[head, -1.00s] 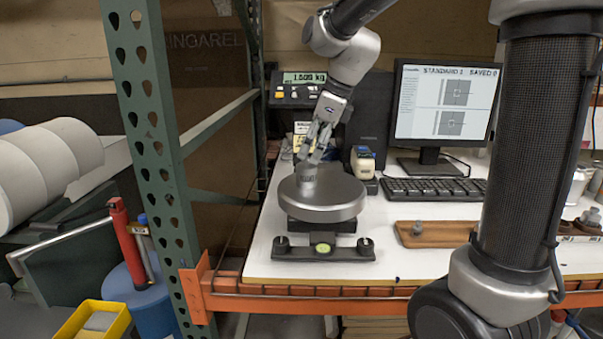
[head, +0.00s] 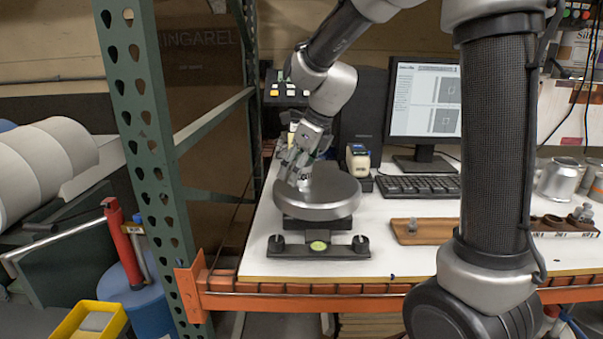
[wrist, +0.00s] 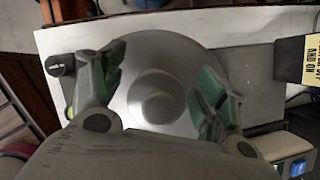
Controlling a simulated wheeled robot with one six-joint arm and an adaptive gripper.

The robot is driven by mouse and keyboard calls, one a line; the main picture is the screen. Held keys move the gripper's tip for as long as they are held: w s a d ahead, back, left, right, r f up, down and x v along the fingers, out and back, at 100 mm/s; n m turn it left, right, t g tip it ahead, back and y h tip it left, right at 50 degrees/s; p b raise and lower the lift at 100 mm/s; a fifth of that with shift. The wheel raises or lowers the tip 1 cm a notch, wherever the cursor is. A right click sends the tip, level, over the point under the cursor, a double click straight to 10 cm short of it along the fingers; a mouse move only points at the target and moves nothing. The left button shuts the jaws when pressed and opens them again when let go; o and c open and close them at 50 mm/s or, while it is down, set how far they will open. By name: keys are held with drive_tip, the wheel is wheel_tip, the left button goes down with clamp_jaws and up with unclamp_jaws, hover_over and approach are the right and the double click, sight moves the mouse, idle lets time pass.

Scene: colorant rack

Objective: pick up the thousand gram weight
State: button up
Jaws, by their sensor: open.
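A grey metal weight (wrist: 153,100) with a round knob stands upright on the round pan (head: 330,201) of the scale. I take it for the thousand gram weight; no marking on it is readable. In the wrist view it lies between the two green-padded fingers of my gripper (wrist: 162,84), with a gap on each side. In the head view my gripper (head: 294,167) reaches down over the pan's left part, and its fingers hide most of the weight. The gripper is open and holds nothing.
A smaller weight (head: 412,226) stands on a wooden block (head: 435,231) to the right, and a wooden rack (head: 562,227) holds more weights. A keyboard (head: 418,187) and monitor (head: 424,105) stand behind. A green shelf post (head: 150,160) rises left of the table.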

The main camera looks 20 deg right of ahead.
clamp_jaws()
drive_tip(key=shift+r, duration=0.1)
drive_tip(key=shift+r, duration=0.1)
idle(0.3)
